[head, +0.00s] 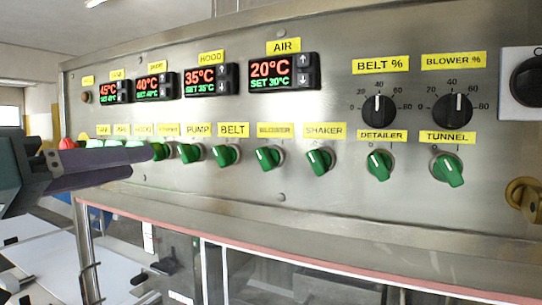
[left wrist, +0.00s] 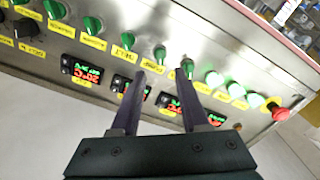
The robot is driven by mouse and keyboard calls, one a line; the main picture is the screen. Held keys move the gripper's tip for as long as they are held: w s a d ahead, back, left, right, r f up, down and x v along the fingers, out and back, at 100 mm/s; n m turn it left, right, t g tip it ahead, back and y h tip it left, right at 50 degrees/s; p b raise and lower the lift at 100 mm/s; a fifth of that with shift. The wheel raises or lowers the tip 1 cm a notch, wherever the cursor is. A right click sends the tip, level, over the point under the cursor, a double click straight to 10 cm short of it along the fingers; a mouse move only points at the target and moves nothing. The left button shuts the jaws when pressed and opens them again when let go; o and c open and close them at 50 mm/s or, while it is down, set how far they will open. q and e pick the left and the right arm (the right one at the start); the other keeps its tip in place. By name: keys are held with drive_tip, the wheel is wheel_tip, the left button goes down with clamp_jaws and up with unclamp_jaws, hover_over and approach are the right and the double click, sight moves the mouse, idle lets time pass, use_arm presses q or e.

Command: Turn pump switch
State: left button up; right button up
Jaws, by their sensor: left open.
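The pump switch (head: 190,153) is a green rotary knob under the yellow PUMP label (head: 198,130) on the steel panel. It also shows in the left wrist view (left wrist: 160,54), beyond the fingertips. My left gripper (head: 141,162) comes in from the left in the head view, its dark purple fingers pointing at the panel. In the left wrist view the gripper (left wrist: 160,72) is open and empty, with the pump switch seen between its fingertips. Whether a finger touches the panel cannot be told. My right gripper is not in view.
The belt switch (head: 226,155) is right of the pump switch, and another green switch (head: 160,151) is close on its left. A red button (left wrist: 279,112) and lit green buttons (left wrist: 236,90) are further along. Temperature displays (head: 284,72) sit above. A pinkish edge (head: 330,260) runs below the panel.

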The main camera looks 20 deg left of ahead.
sight(182, 156)
use_arm(q)
drive_tip(key=w+p, duration=0.1)
drive_tip(key=w, duration=0.3)
drive_tip(key=w+p, duration=0.1)
drive_tip(key=w, duration=0.2)
drive_tip(key=shift+d+r+p, duration=0.15)
drive_tip(key=shift+d+p, duration=0.1)
drive_tip(key=shift+p, duration=0.1)
drive_tip(key=shift+w+d, duration=0.1)
drive_tip(key=shift+w, duration=0.4)
clamp_jaws()
